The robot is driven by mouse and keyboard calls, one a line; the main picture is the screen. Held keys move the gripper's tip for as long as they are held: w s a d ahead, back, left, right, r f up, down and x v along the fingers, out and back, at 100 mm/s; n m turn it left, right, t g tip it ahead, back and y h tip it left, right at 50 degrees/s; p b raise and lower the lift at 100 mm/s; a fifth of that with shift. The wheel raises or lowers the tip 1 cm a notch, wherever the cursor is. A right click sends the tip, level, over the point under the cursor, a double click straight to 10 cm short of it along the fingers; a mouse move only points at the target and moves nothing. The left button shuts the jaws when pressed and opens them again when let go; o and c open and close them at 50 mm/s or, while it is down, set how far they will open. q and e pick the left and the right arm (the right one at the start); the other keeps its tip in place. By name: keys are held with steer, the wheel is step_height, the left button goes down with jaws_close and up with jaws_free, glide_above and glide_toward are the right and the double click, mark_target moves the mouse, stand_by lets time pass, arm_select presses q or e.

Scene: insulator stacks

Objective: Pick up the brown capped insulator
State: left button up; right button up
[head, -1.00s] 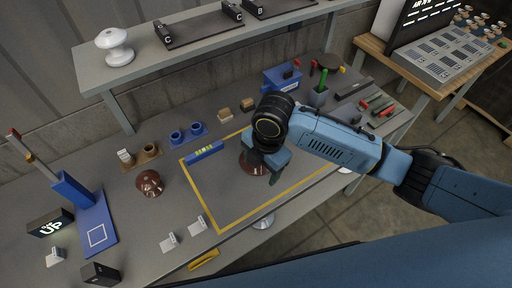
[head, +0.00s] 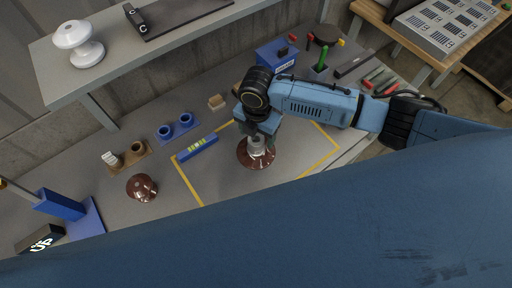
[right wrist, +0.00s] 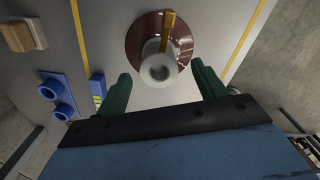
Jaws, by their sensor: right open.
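The brown capped insulator (head: 243,157) stands inside the yellow outline on the grey bench, a wide brown disc with a pale grey cap on top. In the right wrist view the brown disc (right wrist: 135,42) shows beyond the fingers, with the round pale cap and an orange-yellow strip across its upper side. My right gripper (head: 262,138) is just behind and above the cap in the head view. In the right wrist view its two green fingers (right wrist: 163,86) are spread apart with nothing between them; the cap lies just ahead of the gap. My left gripper is not in view.
Another brown insulator (head: 142,188) stands at left. A blue level (head: 198,147) lies on the outline's left edge. Blue cup holders (head: 178,128) and a wooden holder (head: 128,158) are behind. A raised shelf (head: 100,76) carries a white insulator (head: 80,43). A blue box (head: 276,55) stands at back.

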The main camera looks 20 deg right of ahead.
mark_target(256, 142)
step_height(256, 142, down, 4)
steer(key=shift+a+r, duration=0.1)
steer(key=shift+f, duration=0.6)
steer(key=shift+c, duration=0.7)
jaws_close()
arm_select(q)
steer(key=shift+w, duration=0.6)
arm_select(e)
steer(key=shift+w+r, duration=0.1)
